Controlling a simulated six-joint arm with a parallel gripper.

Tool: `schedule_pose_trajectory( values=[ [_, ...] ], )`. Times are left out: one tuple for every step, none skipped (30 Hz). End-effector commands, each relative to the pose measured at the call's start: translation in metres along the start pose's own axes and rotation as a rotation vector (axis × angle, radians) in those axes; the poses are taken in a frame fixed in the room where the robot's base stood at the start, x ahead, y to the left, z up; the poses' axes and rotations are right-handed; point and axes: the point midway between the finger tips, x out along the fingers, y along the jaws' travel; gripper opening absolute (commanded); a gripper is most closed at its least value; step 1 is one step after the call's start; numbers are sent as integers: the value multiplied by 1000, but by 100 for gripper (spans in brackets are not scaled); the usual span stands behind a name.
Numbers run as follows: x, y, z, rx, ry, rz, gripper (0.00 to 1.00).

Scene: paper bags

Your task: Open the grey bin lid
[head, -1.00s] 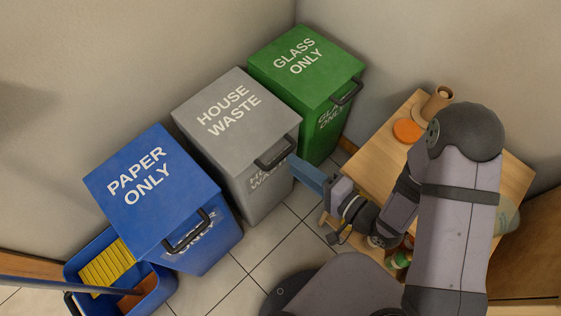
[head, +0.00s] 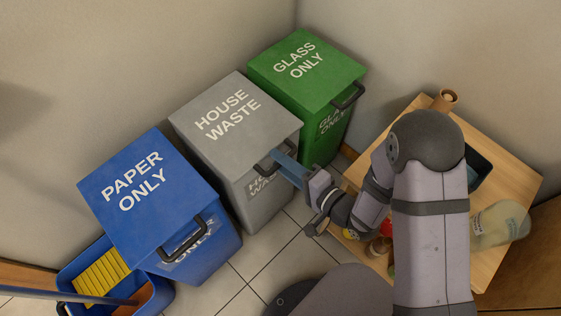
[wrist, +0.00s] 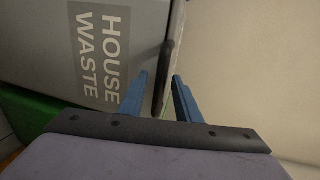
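The grey bin (head: 232,185) marked HOUSE WASTE stands between the blue and green bins. In the wrist view the handle (wrist: 167,62) appears between my two blue fingertips. My gripper (head: 280,160) is at the right end of the handle, with its fingers apart (wrist: 161,78). I cannot tell whether a finger touches the handle.
The blue PAPER ONLY bin (head: 140,180) stands to the left and the green GLASS ONLY bin (head: 300,72) to the right. A wooden table (head: 510,180) with several items is under my arm.

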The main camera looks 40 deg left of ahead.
Motion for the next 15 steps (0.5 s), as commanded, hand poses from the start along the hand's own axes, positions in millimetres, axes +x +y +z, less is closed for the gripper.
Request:
schedule_pose_trajectory(
  values=[
    [3, 0, 0, -1, 0, -1, 30],
    [4, 0, 0, -1, 1, 0, 30],
    [5, 0, 0, 0, 1, 0, 30],
    [6, 0, 0, 1, 1, 0, 30],
    [6, 0, 0, 1, 1, 0, 30],
    [6, 0, 0, 1, 1, 0, 30],
    [6, 0, 0, 1, 1, 0, 30],
    [6, 0, 0, 1, 1, 0, 30],
    [6, 0, 0, 1, 1, 0, 30],
    [6, 0, 0, 1, 1, 0, 30],
    [6, 0, 0, 1, 1, 0, 30],
    [6, 0, 0, 1, 1, 0, 26],
    [6, 0, 0, 1, 1, 0, 18],
    [6, 0, 0, 1, 1, 0, 11],
    [6, 0, 0, 1, 1, 0, 2]
  ],
)
